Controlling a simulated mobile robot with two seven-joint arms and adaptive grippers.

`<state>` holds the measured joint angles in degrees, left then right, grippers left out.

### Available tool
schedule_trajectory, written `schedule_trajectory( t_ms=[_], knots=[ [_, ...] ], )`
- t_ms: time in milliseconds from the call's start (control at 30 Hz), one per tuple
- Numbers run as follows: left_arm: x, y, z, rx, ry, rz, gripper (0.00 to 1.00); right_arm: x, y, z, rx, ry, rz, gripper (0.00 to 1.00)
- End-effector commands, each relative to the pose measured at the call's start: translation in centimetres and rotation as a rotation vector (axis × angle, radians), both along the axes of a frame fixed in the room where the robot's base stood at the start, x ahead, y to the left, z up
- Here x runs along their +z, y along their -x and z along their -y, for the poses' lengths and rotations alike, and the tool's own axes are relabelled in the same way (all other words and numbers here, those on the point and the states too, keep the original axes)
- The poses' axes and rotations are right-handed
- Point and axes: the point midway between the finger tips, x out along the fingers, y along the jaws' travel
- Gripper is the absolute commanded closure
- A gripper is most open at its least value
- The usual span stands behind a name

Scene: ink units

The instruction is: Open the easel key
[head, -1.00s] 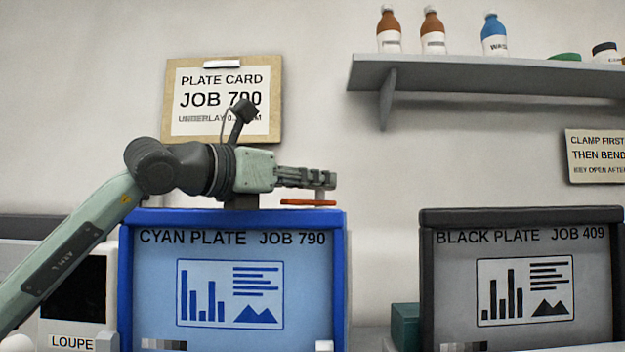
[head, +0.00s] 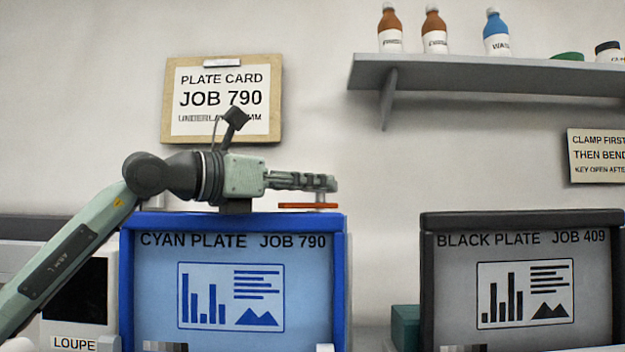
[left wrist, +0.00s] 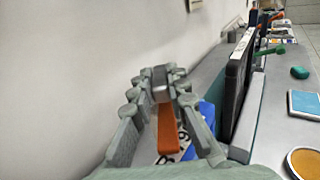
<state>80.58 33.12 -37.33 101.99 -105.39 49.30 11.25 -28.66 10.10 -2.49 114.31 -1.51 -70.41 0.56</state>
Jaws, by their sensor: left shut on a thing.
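The easel key is an orange flat bar (head: 300,206) with a pale upright post at its right end, at the top right of the blue cyan plate easel (head: 338,270). My left gripper (head: 328,183) reaches in level from the left, over the easel's top edge. In the left wrist view my left gripper (left wrist: 160,84) has its fingers shut on the key's grey post, and the orange bar (left wrist: 168,130) runs back between the fingers. Part of the post is hidden by the fingers. My right gripper is not in view.
A dark black plate easel (head: 520,218) stands to the right, with a gap between the two. A plate card (head: 222,100) hangs on the wall behind my left wrist. A shelf (head: 480,75) with bottles is at the upper right. A loupe box (head: 75,300) is at the lower left.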

Motion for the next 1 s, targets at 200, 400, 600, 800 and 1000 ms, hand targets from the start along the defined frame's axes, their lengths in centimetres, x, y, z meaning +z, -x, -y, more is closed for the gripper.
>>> schedule_trajectory(
  t_ms=[200,400,600,800,1000],
  knots=[
    [0.0,0.0,0.1,0.0,0.001,0.001,0.75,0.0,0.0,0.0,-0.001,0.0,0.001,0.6],
    [0.0,0.0,0.0,0.0,0.0,0.001,0.64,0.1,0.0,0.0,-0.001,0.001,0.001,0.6],
    [0.0,0.1,-0.1,0.001,0.001,0.002,0.64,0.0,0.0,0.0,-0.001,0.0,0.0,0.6],
    [0.1,1.5,-2.1,0.004,0.001,0.003,0.64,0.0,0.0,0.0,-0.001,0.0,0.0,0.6],
    [-0.1,4.1,-5.6,0.005,-0.001,0.001,0.64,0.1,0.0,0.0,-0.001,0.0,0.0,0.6]
  ],
)
